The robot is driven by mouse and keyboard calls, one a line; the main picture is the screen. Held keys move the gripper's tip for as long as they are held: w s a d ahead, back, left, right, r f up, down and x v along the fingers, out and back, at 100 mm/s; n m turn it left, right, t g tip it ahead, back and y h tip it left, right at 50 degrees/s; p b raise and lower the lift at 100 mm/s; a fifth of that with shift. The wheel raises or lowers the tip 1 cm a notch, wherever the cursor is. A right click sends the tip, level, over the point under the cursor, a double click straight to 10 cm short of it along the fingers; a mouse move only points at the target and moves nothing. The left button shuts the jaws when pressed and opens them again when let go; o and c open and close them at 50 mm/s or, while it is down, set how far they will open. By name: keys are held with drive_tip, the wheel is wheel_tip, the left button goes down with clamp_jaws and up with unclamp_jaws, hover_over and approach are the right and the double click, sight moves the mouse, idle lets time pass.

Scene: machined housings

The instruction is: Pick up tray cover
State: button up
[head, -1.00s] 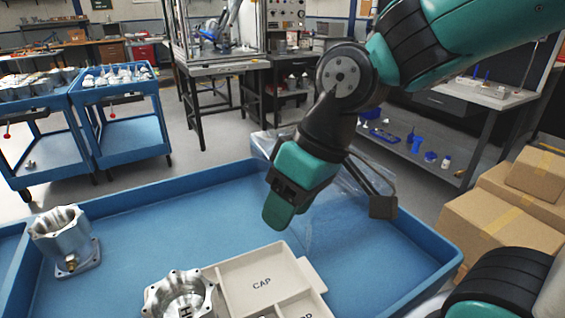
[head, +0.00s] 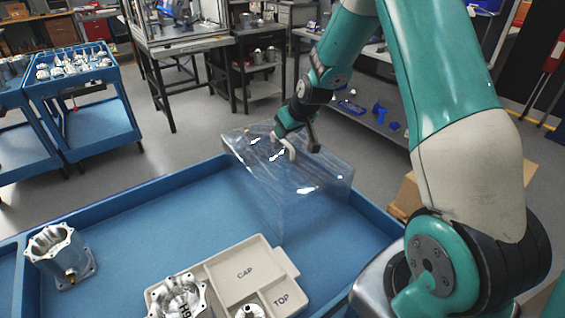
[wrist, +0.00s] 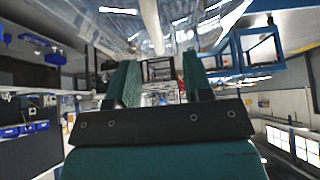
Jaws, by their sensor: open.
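The tray cover (head: 325,178) is a clear, box-shaped lid at the far right of the blue cart top. A white handle (head: 287,149) stands on top of it. My gripper (head: 290,138) is at the handle, open, with its fingers pointing toward the cover. In the wrist view the white handle (wrist: 151,25) lies beyond and between the two spread fingers (wrist: 160,72), and the clear cover (wrist: 110,22) fills the upper part. Whether the fingers touch the handle cannot be told. A beige tray (head: 283,262) marked CAP and TOP sits at the front.
A metal housing (head: 60,255) stands at the left of the blue cart (head: 150,232). Another housing (head: 178,298) sits in the beige tray. The cart's raised rim (head: 120,200) surrounds the top. The middle left of the top is clear. Cardboard boxes (head: 408,196) are at the right.

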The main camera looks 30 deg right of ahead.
drive_tip(key=shift+d+p+x, duration=0.2)
drive_tip(key=shift+p+x, duration=1.15)
drive_tip(key=shift+x, duration=2.15)
drive_tip(key=shift+s, duration=0.2)
clamp_jaws()
